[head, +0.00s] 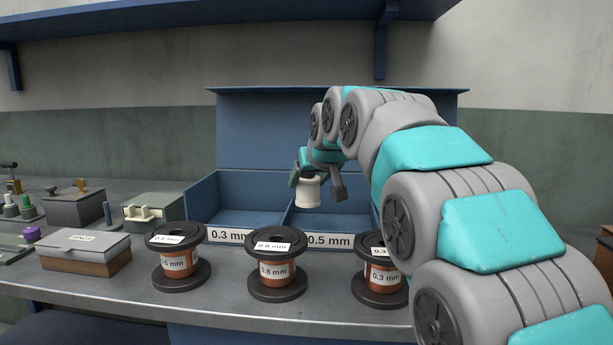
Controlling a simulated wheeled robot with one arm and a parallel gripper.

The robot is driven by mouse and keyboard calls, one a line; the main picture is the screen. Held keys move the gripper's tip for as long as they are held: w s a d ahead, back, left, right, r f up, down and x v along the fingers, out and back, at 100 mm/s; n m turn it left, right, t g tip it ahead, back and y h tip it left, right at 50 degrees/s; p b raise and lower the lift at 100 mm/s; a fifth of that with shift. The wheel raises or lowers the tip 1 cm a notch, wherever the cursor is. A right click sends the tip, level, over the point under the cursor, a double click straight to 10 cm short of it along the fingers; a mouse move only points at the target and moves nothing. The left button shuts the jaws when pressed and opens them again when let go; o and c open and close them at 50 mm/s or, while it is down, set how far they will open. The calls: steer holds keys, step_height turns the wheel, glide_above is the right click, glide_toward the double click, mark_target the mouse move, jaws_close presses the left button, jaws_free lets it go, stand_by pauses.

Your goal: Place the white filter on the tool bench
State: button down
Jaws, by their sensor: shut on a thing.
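The white filter (308,192), a small white cylinder with a wider top, is in my gripper (317,187). My gripper is shut on it and holds it upright in front of the right compartment of the blue divided bin, the one labelled 0.5 mm. One finger shows at the filter's left and a dark finger at its right; the exact contact is too small to see. The grey bench top (215,308) runs across the view below, taken here as the tool bench. My arm hides its right part.
Copper spools with black flanges stand along the front: left (179,264), middle (276,270) and right (383,278), the last partly behind my arm. The blue bin (203,199) stands behind them. A grey-lidded box (85,245) and several small fixtures are at left. A shelf (200,22) hangs above.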

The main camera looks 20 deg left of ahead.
mark_target(308, 206)
steer(key=shift+f+b, duration=1.2)
steer(key=shift+f, duration=1.65)
steer(key=shift+f, duration=0.25)
jaws_free()
steer(key=shift+s, duration=0.1)
